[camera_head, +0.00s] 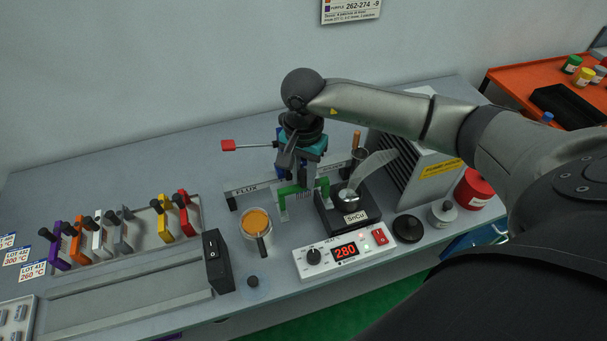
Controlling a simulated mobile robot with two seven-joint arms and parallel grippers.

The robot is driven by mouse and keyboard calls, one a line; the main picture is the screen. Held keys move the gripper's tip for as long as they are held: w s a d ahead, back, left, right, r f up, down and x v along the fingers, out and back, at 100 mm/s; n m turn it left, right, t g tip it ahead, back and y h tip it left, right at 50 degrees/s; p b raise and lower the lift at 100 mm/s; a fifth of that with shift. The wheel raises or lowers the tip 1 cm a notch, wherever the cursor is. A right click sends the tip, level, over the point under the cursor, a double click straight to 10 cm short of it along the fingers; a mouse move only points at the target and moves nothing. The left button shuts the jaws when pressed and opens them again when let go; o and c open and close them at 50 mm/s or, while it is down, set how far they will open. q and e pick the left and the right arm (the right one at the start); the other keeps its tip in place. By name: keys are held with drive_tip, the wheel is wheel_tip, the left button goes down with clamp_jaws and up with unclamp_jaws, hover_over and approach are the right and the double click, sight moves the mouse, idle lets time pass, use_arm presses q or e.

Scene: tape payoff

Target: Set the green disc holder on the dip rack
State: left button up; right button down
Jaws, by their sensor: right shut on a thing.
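The green disc holder (288,190) is an inverted-U piece in the middle of the table. My right gripper (303,180) points down and is shut on it from above, hiding part of its top. The dip rack (246,189) is a low grey bar labelled FLUX, with a second label farther right. The holder is in front of or over the bar; I cannot tell whether they touch. My left gripper is not in view.
A heater controller (345,253) reading 280 and a black pot stand (356,217) labelled SnCu are close on the right. An orange-filled cup (257,223) stands front left. Several coloured holders (180,213) stand in a rack at left. A vented box (410,150) is behind right.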

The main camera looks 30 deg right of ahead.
drive_tip(key=shift+f+b, duration=0.35)
drive_tip(key=shift+b, duration=0.05)
idle(0.7)
drive_tip(key=shift+c, duration=0.2)
unclamp_jaws()
idle(0.4)
drive_tip(key=shift+r, duration=0.1)
drive_tip(key=shift+r+p, duration=2.05)
drive_tip(key=shift+r, duration=1.4)
